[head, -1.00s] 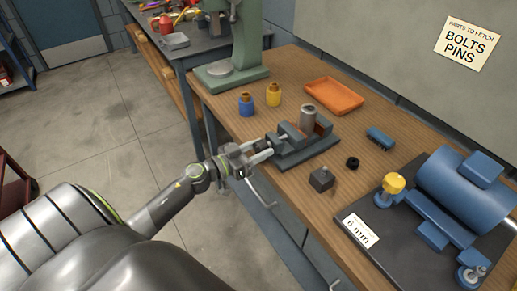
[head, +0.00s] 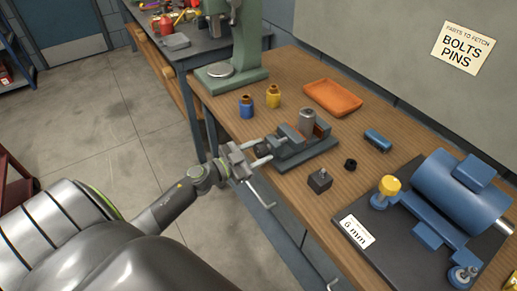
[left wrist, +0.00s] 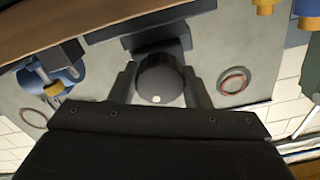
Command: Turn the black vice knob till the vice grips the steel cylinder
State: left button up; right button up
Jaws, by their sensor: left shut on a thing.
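The grey vice (head: 312,153) sits on the wooden bench near its front edge. The steel cylinder (head: 306,121) stands upright between its jaws; whether both jaws touch it I cannot tell. My left gripper (head: 258,154) is at the vice's front end, shut on the black knob. In the left wrist view the black knob (left wrist: 160,78), with a pale dot on its face, sits between the two fingers of my left gripper (left wrist: 160,85). My right gripper is not in view.
A blue bottle (head: 246,106) and a yellow bottle (head: 273,96) stand behind the vice. An orange tray (head: 333,97) lies farther back. A small dark block (head: 320,180) and a black ring (head: 350,164) lie to the right, near a blue motor-like machine (head: 455,185).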

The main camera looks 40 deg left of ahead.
pick_arm(q)
jog(key=m, duration=0.2)
jog(key=shift+m, duration=0.4)
jog(key=m, duration=0.3)
jog(key=shift+m, duration=0.3)
jog(key=m, duration=0.3)
jog(key=shift+f+m, duration=0.1)
jog(key=shift+m, duration=0.2)
jog(key=m+b, duration=0.1)
jog(key=m, duration=0.2)
jog(key=shift+m, duration=0.4)
jog(key=m+b, duration=0.2)
jog(key=m, duration=0.4)
jog(key=m+b, duration=0.1)
jog(key=m, duration=0.2)
jog(key=shift+m, duration=0.4)
jog(key=shift+m+b, duration=0.8)
jog(key=shift+m, duration=0.7)
